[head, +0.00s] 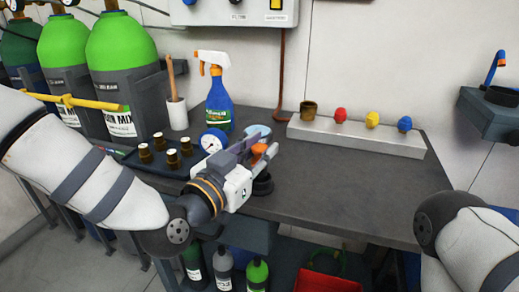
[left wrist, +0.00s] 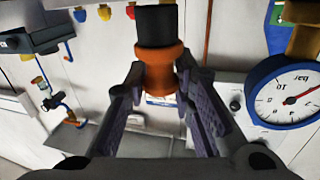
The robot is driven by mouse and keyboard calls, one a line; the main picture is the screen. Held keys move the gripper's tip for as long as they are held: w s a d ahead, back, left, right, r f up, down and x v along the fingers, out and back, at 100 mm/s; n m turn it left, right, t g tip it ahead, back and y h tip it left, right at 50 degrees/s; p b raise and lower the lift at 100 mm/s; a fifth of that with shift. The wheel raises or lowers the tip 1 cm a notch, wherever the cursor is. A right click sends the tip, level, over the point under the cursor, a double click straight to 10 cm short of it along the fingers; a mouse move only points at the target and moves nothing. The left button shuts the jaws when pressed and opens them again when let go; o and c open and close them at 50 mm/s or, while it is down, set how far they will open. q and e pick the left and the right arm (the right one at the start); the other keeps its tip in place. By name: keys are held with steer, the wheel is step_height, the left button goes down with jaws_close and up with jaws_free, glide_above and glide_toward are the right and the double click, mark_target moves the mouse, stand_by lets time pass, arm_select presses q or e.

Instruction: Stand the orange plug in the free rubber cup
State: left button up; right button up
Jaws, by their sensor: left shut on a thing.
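The orange plug (head: 259,151) is between the fingers of my left gripper (head: 262,149), which is shut on it above the bench's front part. In the left wrist view, which is upside down, the plug (left wrist: 158,65) sits between the fingertips (left wrist: 160,85). A black cylinder (left wrist: 157,18) adjoins its lower end; I cannot tell whether it is part of the plug or a cup. In the head view a black rubber cup (head: 263,185) stands on the bench just below the gripper, partly hidden by it. I cannot tell whether plug and cup touch. My right gripper is out of view.
A pale rail (head: 360,139) at the back carries a brown cup-like piece (head: 308,109) and red, yellow and blue knobs. A gauge (head: 212,141), a tray of brass pieces (head: 158,163) and a spray bottle (head: 219,105) stand left. The bench (head: 345,185) is clear to the right.

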arm_select(q)
steer(key=shift+r, duration=0.1)
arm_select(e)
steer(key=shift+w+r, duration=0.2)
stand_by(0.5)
arm_select(q)
steer(key=shift+r+p, duration=0.6)
steer(key=shift+r, duration=0.2)
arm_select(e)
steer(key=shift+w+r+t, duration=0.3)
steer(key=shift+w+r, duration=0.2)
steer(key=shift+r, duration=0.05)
arm_select(q)
steer(key=shift+f, duration=0.1)
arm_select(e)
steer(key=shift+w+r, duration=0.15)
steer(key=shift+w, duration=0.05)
